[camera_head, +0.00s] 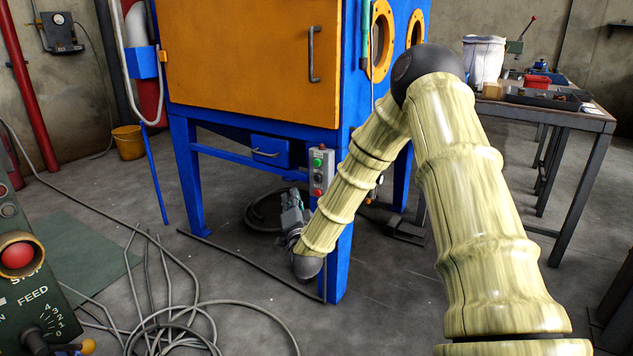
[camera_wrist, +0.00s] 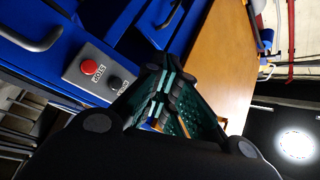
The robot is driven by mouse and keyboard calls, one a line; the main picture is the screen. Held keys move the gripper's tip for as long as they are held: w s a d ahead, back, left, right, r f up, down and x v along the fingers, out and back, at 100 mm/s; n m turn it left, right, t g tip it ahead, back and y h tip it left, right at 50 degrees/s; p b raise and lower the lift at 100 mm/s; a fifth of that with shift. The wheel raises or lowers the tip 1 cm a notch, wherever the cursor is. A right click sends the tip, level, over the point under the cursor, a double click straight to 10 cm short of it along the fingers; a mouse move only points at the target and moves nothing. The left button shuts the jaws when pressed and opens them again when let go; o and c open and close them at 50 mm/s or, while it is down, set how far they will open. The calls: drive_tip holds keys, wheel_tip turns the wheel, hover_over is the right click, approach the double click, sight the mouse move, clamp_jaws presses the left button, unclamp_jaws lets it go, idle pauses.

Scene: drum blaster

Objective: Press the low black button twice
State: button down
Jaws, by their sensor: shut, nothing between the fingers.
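A grey button box (camera_head: 328,158) is fixed to the front blue leg of the cabinet. In the head view it has a green button (camera_head: 317,162) on top, a dark button (camera_head: 318,177) in the middle and a red button (camera_head: 318,191) at the bottom. In the wrist view the red button (camera_wrist: 90,67) and black button (camera_wrist: 115,82) show with labels beside them. My gripper (camera_head: 292,197) is shut and empty, just left of the box and slightly lower. In the wrist view my gripper (camera_wrist: 164,82) is close beside the black button; contact cannot be told. It hides the green button there.
The blue cabinet with an orange door (camera_head: 250,60) stands behind. Loose cables (camera_head: 165,320) lie on the floor. A control panel with a red knob (camera_head: 18,257) is at the left edge, and a workbench (camera_head: 545,110) stands at the right.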

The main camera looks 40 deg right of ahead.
drive_tip(key=shift+d, duration=0.1)
drive_tip(key=w+d, duration=0.3)
drive_tip(key=d, duration=0.5)
drive_tip(key=shift+w, duration=0.2)
drive_tip(key=shift+w+d, duration=0.35)
drive_tip(key=shift+d, duration=0.45)
idle(2.4)
drive_tip(key=shift+a, duration=0.15)
drive_tip(key=shift+s+a+p, duration=0.3)
drive_tip(key=shift+s+a, duration=0.05)
drive_tip(key=shift+a, duration=0.4)
idle(0.3)
drive_tip(key=shift+s+a, duration=0.35)
drive_tip(key=shift+a, duration=0.4)
drive_tip(key=shift+s+a, duration=0.3)
drive_tip(key=shift+a, duration=0.45)
drive_tip(key=shift+s+a, duration=0.35)
drive_tip(key=shift+a, duration=0.4)
